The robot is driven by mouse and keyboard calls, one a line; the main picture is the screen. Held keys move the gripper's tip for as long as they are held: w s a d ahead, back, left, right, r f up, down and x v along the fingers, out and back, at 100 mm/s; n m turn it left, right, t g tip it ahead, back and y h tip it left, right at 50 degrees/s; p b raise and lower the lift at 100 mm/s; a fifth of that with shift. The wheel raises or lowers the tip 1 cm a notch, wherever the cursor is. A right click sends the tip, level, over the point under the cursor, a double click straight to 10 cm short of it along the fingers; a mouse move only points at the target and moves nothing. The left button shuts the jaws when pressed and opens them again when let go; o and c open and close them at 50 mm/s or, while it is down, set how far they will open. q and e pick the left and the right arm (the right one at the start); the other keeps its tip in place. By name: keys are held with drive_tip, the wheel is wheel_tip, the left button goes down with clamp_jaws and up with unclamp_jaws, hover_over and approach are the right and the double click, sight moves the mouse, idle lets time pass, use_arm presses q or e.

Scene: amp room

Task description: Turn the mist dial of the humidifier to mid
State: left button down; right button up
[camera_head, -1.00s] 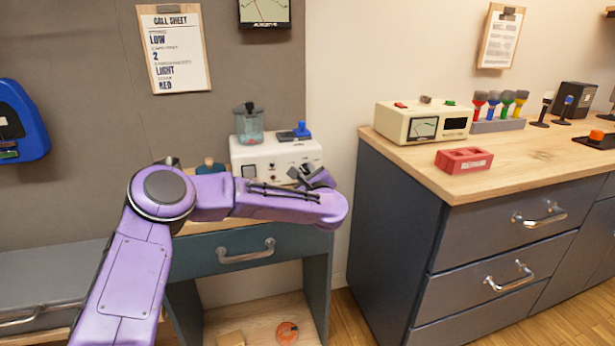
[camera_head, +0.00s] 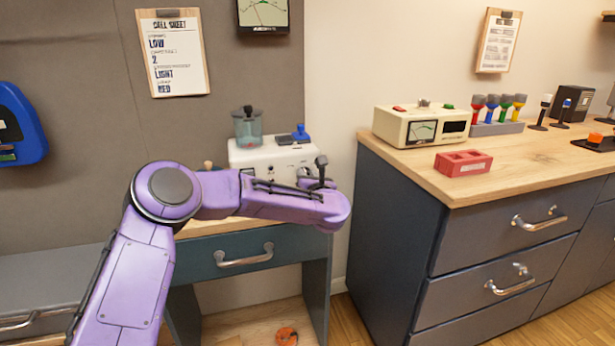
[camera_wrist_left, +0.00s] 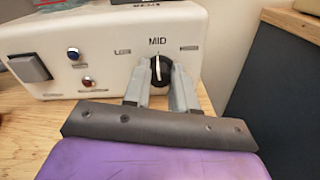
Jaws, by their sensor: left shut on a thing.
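The white humidifier (camera_head: 250,158) stands on the small desk, with a clear tank (camera_head: 247,128) and a blue part (camera_head: 300,133) on top. In the left wrist view, its black mist dial (camera_wrist_left: 160,78) has a white pointer line that stands nearly upright, toward the MID label (camera_wrist_left: 157,41). A smaller blurred label lies on either side of MID. My left gripper (camera_wrist_left: 159,84) is shut on the dial, one finger on each side. In the head view the gripper (camera_head: 313,176) is at the humidifier's right front, and my forearm covers part of its front. My right gripper is not in view.
A dark cabinet (camera_head: 395,235) stands close on the right, with a cream meter box (camera_head: 390,125) and a red tray (camera_head: 463,163) on top.

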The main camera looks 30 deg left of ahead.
use_arm(q)
drive_tip(key=shift+f+m, duration=0.25)
drive_tip(key=shift+m, duration=0.25)
drive_tip(key=c, duration=0.9)
unclamp_jaws()
drive_tip(key=shift+r, duration=0.15)
drive_tip(key=v, duration=1)
drive_tip(key=shift+s+d+b, duration=0.25)
drive_tip(key=shift+d+b, duration=0.05)
